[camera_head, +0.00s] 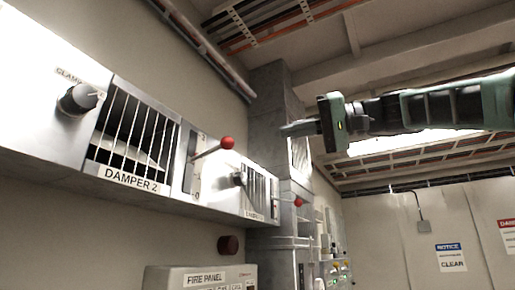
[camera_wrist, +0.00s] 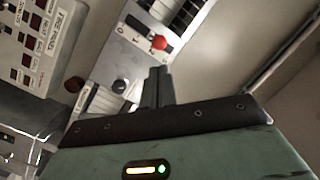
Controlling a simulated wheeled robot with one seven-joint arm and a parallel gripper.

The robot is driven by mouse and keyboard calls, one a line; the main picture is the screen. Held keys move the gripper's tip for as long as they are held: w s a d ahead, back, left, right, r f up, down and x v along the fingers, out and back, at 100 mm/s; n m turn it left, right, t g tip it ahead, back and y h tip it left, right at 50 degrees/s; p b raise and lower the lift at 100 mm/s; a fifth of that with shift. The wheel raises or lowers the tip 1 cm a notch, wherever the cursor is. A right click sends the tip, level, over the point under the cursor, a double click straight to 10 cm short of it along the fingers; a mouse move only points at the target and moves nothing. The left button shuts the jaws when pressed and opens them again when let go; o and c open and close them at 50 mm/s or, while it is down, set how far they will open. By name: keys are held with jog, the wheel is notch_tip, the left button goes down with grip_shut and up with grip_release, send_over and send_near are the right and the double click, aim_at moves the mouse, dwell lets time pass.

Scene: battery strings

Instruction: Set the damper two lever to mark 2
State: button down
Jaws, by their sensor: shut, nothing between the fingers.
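The damper two lever (camera_head: 211,149) is a thin rod with a red ball knob, on a slotted scale plate (camera_head: 190,166) right of the louvred grille labelled DAMPER 2 (camera_head: 131,178). The lever sticks out toward the right, its knob near the upper part of the plate. The knob also shows in the wrist view (camera_wrist: 159,43), just beyond the fingertips. My gripper (camera_head: 285,130) is shut and empty, to the right of the knob and apart from it. Its fingers show in the wrist view (camera_wrist: 158,72). The scale's marks are too small to read surely.
A dark clamp knob (camera_head: 78,99) sits left of the grille. A second damper unit (camera_head: 259,190) with another red knob (camera_head: 298,202) stands farther along the wall. The fire panel (camera_head: 200,278) is below. A grey column (camera_head: 270,110) rises behind my gripper. Open room lies to the right.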

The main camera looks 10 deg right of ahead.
notch_tip(320, 180, down, 4)
jog(key=w+m+y, duration=0.1)
jog(key=m, duration=1)
jog(key=m+t+p, duration=0.3)
jog(key=m+p, duration=0.5)
jog(key=m, duration=0.4)
send_near(210, 152)
jog(key=shift+w+a, duration=0.7)
jog(key=shift+w, duration=0.4)
jog(key=shift+f, duration=0.15)
notch_tip(210, 152, up, 2)
jog(key=shift+s+a, duration=0.15)
jog(key=shift+f, duration=0.1)
